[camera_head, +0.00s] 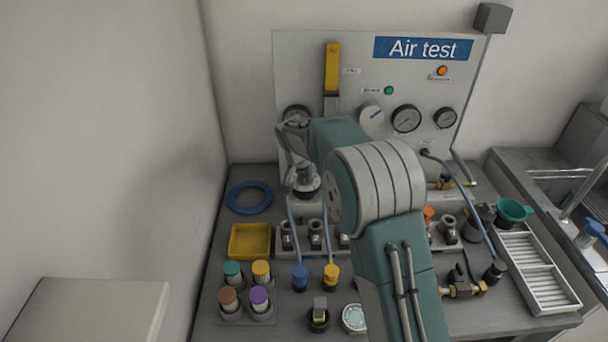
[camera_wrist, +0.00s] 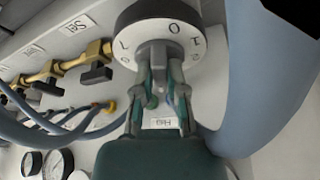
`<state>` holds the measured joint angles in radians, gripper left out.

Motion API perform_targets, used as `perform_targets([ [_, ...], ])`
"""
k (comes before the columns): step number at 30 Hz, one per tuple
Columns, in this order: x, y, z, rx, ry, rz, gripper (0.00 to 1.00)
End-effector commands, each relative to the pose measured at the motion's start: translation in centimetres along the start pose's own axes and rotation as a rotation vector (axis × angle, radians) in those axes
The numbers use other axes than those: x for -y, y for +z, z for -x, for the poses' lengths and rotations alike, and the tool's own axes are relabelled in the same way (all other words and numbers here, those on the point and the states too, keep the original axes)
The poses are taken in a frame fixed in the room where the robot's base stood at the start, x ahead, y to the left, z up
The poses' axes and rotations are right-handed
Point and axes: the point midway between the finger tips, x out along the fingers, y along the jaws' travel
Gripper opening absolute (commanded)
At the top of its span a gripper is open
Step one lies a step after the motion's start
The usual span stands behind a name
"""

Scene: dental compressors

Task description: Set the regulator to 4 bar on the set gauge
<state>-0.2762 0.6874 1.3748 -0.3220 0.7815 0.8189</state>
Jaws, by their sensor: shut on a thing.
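My gripper (camera_wrist: 162,75) is shut on the grey grip bar of the regulator knob (camera_wrist: 126,48), a round dial with a black rim and a white face marked with letters. An upside-down label that seems to read "Reg" (camera_wrist: 163,123) is by it. In the head view my gripper (camera_head: 301,165) reaches down to a round white-and-dark knob (camera_head: 306,188) at the panel's lower left.
Brass valves (camera_wrist: 45,72) and blue hoses lie beside the knob. Colored caps, a yellow tray (camera_head: 250,241) and a white rack (camera_head: 535,270) crowd the bench.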

Motion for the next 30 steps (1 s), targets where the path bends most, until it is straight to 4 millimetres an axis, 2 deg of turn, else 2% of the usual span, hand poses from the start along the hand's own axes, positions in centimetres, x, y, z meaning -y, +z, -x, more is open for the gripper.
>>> perform_targets([
  [6,0.1,0.1,-0.1,-0.001,-0.003,0.003,0.0],
  [7,0.1,0.1,-0.1,-0.001,-0.003,0.003,0.21],
  [9,0.1,0.1,-0.1,-0.001,-0.002,0.003,0.51],
  [22,0.0,0.0,0.5,-0.002,-0.002,0.001,0.51],
  [26,0.1,-0.1,2.3,-0.004,-0.003,0.002,0.51],
  [30,0.2,0.0,5.3,-0.005,-0.004,0.003,0.51],
])
